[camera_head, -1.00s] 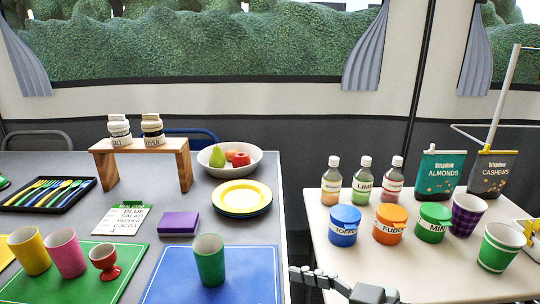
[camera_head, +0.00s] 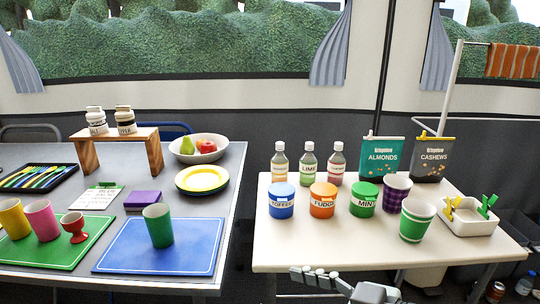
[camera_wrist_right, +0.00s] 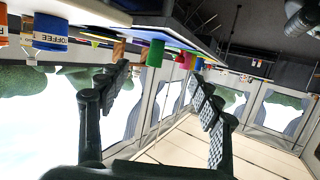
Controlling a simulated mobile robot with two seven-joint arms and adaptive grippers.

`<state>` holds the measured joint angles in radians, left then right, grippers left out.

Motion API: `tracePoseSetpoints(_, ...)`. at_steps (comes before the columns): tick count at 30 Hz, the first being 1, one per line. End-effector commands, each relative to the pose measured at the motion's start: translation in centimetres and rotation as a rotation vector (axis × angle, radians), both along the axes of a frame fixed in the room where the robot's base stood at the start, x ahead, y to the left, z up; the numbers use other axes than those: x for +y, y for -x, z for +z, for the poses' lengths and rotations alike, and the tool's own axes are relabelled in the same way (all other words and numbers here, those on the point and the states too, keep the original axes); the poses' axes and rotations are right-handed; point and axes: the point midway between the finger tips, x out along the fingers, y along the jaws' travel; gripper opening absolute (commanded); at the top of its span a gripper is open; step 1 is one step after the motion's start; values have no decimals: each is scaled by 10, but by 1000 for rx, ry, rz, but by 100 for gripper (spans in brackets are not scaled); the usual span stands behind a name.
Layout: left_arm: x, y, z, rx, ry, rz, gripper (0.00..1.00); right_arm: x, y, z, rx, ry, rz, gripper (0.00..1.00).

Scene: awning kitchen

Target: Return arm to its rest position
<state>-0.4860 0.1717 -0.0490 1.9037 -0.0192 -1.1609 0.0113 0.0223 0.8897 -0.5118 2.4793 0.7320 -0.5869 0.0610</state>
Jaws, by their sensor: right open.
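My right gripper (camera_head: 340,284) shows at the bottom edge of the head view, just in front of the cream side table (camera_head: 300,250). In the right wrist view my right gripper (camera_wrist_right: 160,88) has its two dark fingers spread wide, with nothing between them. The wrist picture is upside down, with windows below and the tables along the top. My left gripper is in neither view.
On the side table stand a blue toffee jar (camera_head: 281,201), other jars, bottles, bags, cups and a white bin (camera_head: 468,217). The grey table (camera_head: 228,165) at left holds a blue mat (camera_head: 160,258), cups, plates and a fruit bowl (camera_head: 199,151). A dark gap separates the tables.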

Motion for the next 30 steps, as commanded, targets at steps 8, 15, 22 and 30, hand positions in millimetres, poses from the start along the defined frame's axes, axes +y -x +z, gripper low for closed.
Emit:
tracePoseSetpoints(8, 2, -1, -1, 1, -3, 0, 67, -65, -31, -63, 27, 222, -122, 65)
tracePoseSetpoints(15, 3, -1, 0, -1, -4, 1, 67, -152, -57, -131, 80, 457, -284, 65)
tracePoseSetpoints(22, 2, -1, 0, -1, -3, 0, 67, -298, -55, -209, 190, 811, -500, 65)
tracePoseSetpoints(30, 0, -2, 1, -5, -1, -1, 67, -432, -19, -246, 304, 1128, -670, 65)
